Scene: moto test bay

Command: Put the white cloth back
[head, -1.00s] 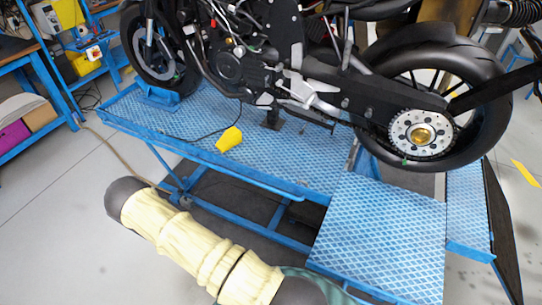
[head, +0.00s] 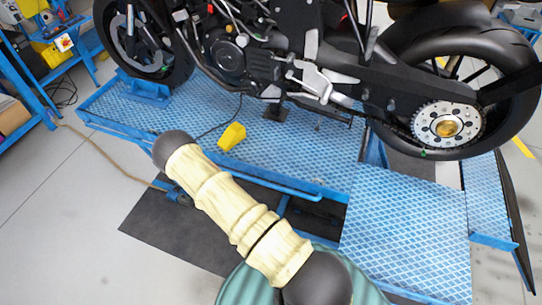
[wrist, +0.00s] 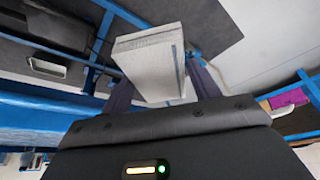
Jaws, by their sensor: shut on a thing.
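The white cloth (wrist: 150,62) shows in the wrist view as a pale, folded, block-like piece at the upper middle. My gripper (wrist: 158,84) is shut on it, with one dark finger on each side. The cloth sticks out beyond the fingers, above the floor and a dark mat. In the head view, neither the gripper nor the cloth can be made out; only my arm in its cream sleeve shows.
A motorcycle (head: 350,85) stands on a blue lift platform (head: 285,150). A yellow object (head: 232,136) with a black cable lies on the platform. A dark mat (head: 150,232) lies beneath. A blue bench (head: 22,80) stands at left. Grey floor (head: 60,220) is open at lower left.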

